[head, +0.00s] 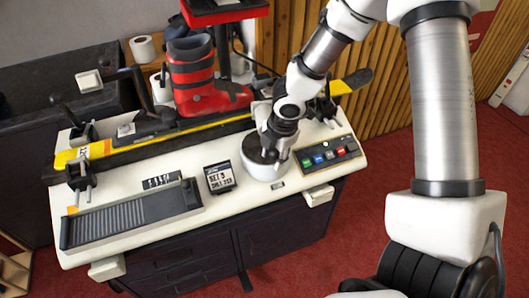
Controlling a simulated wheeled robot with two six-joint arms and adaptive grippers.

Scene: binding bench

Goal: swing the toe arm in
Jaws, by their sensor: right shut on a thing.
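A red ski boot (197,80) stands on a yellow and black ski (112,147), its toe pointing right. My right gripper (268,152) reaches down over this housing and is shut on a part there, which looks like the toe arm. The gripper and wrist hide most of that part, so its angle to the boot toe cannot be told. My left gripper is not in view.
A button panel (326,153) lies right of the housing. A small display (219,177) and a ribbed black tray (130,216) lie to the left. Black clamps (80,175) hold the ski. A red press head (225,12) rises behind the boot. The front bench edge is clear.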

